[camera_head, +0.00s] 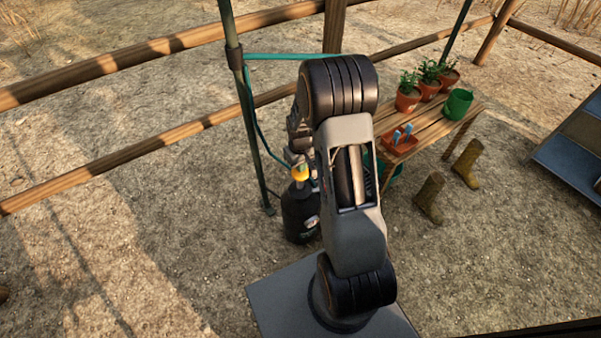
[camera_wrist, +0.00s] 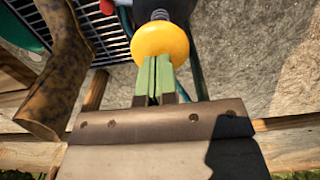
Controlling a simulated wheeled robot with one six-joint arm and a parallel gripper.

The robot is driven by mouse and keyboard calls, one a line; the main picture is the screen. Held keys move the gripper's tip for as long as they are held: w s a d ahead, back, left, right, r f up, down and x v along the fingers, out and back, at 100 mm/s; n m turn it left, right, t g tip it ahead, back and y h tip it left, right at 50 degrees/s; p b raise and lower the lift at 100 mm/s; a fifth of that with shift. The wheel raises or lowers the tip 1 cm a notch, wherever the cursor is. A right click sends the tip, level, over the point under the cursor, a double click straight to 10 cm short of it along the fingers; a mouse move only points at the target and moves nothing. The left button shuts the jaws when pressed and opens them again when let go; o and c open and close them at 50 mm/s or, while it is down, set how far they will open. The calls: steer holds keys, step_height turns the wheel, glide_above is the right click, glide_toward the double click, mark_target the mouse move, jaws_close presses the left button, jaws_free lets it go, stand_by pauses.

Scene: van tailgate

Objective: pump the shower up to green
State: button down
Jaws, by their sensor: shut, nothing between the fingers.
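The shower is a dark upright tank (camera_head: 298,215) on the gravel beside a green post, partly hidden by my arm. A yellow-orange knob (camera_head: 300,172) sits on top of it. In the wrist view the round yellow knob (camera_wrist: 160,42) is at the top centre on a dark stem. My gripper (camera_wrist: 156,62) is shut and empty, its green fingertips at the knob's lower edge in the picture; I cannot tell whether they touch it. In the head view my arm hides most of the gripper. A small pale patch shows on the tank's side, too small to read as a gauge.
A wooden slatted bench (camera_head: 440,118) with potted plants, a green pot (camera_head: 458,104) and a red tray (camera_head: 399,141) stands to the right. Brown boots (camera_head: 430,197) stand before it. A green hose (camera_head: 252,110) hangs along the post (camera_head: 238,80). Gravel at left is clear.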

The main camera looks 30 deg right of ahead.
mark_target(300, 175)
steer(key=shift+f+b, duration=2)
steer(key=shift+f, duration=0.95)
steer(key=shift+r, duration=0.15)
steer(key=shift+r+p, duration=2.4)
steer(key=shift+r, duration=0.45)
step_height(300, 175, up, 6)
steer(key=p, duration=0.4)
steer(key=shift+p, duration=0.4)
